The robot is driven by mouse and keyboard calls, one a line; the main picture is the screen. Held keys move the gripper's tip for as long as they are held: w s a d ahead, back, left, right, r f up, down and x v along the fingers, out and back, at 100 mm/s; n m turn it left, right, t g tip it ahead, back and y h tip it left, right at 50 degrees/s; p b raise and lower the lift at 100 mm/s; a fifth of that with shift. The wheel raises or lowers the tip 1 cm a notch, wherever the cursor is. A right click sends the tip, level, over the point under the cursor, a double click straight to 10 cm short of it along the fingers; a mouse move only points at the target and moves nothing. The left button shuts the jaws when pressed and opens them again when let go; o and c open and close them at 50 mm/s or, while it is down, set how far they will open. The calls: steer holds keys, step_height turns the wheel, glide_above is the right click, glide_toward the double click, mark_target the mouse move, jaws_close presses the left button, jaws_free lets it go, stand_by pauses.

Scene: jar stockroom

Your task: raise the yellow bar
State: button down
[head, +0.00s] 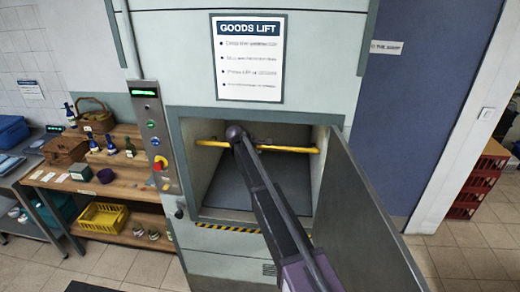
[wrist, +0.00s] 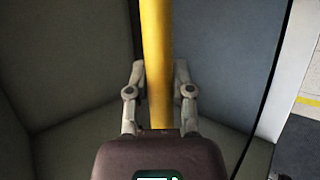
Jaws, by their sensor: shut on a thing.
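The yellow bar (head: 290,149) spans the opening of the goods lift (head: 255,185), roughly level, in the head view. My arm reaches to the bar from the front and covers its middle part. In the wrist view the yellow bar (wrist: 155,60) runs upright through the picture. My gripper (wrist: 159,72) has one finger on each side of it and is shut on the bar. In the head view my gripper is mostly hidden behind my own arm.
The lift's grey door (head: 365,215) stands open to the right of my arm. A control panel (head: 155,135) with a red knob is left of the opening. A wooden shelf (head: 120,180) with baskets and bottles stands farther left. The lift floor looks empty where visible.

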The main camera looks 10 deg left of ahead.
steer(key=shift+w+r, duration=0.15)
steer(key=shift+r, duration=0.1)
stand_by(0.3)
steer(key=shift+c, duration=2.4)
jaws_free()
steer(key=c, duration=0.6)
steer(key=shift+d+r, duration=0.15)
steer(key=shift+d, duration=0.05)
jaws_close()
steer(key=shift+s+d+r+m+p, duration=0.2)
steer(key=shift+s+d+m+p, duration=0.1)
steer(key=shift+d, duration=0.2)
steer(key=s+a+f+n+t+y+b, duration=0.1)
steer(key=s+n+t+y+b, duration=0.4)
steer(key=s+n+b, duration=0.6)
steer(key=s+f+n+t, duration=0.1)
steer(key=s+n+t, duration=0.1)
steer(key=s+n, duration=0.3)
steer(key=shift+s+a+n+t, duration=0.15)
steer(key=shift+a+n+t, duration=0.15)
steer(key=shift+n, duration=1.9)
